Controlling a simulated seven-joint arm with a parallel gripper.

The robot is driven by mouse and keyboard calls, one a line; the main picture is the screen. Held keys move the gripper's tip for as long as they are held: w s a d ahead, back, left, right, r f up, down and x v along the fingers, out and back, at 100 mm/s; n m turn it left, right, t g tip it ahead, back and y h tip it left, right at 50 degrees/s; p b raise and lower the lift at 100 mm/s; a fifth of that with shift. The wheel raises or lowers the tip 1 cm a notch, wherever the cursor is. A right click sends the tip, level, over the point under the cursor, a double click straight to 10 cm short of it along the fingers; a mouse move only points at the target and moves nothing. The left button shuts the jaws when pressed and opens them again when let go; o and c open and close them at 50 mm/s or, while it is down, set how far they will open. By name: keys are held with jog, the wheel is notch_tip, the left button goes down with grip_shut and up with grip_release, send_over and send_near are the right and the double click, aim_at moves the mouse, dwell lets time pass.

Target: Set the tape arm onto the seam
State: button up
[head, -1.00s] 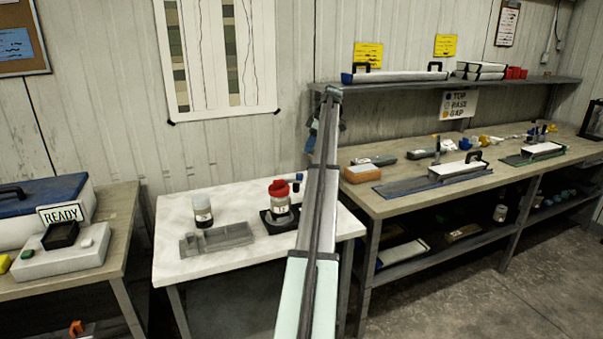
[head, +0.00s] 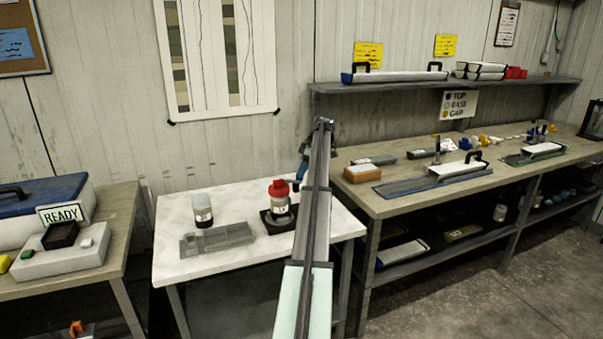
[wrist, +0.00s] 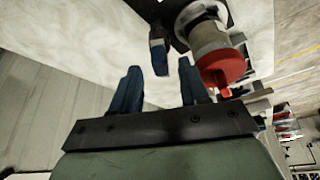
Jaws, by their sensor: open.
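My gripper (head: 303,163) is in the air above the right part of the white table, partly hidden behind my arm. In the wrist view its two dark blue fingers (wrist: 160,84) are apart with nothing between them. A small upright blue and dark piece (wrist: 157,50) is just beyond the fingertips; I cannot tell whether it is the tape arm. A red-capped jar (head: 280,196) stands on a black base (head: 266,224); the jar also shows right of the fingers in the wrist view (wrist: 211,44). I cannot make out the seam.
A clear jar (head: 202,212) and a grey compartment tray (head: 218,240) are on the white table (head: 178,203). A READY sign (head: 61,214) stands at left.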

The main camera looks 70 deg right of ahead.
jog(key=shift+x, duration=0.75)
jog(key=shift+c, duration=0.4)
grip_shut()
